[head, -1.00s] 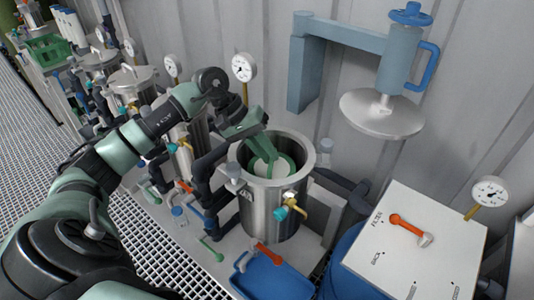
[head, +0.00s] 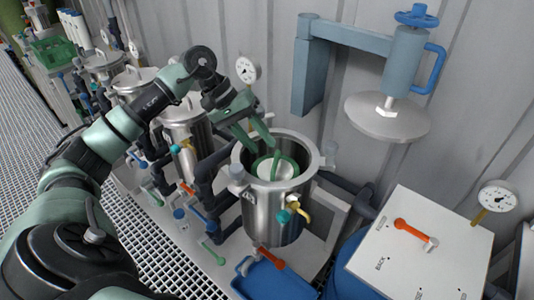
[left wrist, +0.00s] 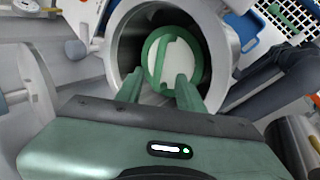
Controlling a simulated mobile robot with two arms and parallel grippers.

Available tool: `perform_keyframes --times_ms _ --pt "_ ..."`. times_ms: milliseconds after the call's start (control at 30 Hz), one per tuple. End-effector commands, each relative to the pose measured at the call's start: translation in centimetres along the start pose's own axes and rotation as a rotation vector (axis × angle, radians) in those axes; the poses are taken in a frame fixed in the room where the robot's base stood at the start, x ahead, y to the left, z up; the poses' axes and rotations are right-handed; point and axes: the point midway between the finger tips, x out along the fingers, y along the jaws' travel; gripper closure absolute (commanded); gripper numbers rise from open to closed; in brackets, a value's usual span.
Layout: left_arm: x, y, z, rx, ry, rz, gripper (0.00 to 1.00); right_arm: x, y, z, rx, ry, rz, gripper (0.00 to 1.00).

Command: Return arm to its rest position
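My left arm reaches in from the left in the head view. Its gripper (head: 261,143) is open and empty, with its green fingertips just above the mouth of an open steel vessel (head: 273,212). Inside the vessel lies a round white part with a green rim and green bar (head: 274,167). In the left wrist view, my open fingers (left wrist: 158,90) are spread in front of this green-rimmed part (left wrist: 172,62), with the steel vessel wall (left wrist: 215,50) around it. My right gripper is not in view.
A round steel lid (head: 386,118) hangs from a blue swing arm (head: 350,38) at upper right. A gauge (head: 247,70) stands close behind my gripper. A blue tray (head: 270,280) and a white panel with an orange lever (head: 415,232) are in front. Several lidded vessels stand at left.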

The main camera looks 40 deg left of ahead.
Motion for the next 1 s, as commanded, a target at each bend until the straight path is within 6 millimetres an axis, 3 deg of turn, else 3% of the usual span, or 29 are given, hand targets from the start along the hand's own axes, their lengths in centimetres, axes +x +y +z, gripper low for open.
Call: perform_keyframes --times_ms 233,800,1000 --pt "-2.2 0.0 0.0 -0.001 0.000 0.001 0.62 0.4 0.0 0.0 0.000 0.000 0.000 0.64" --pt "-2.4 0.1 0.0 0.000 0.000 0.002 0.62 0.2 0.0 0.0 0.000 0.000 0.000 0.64" --pt "-4.9 1.8 0.0 0.000 0.000 0.002 0.62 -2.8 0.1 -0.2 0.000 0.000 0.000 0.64"
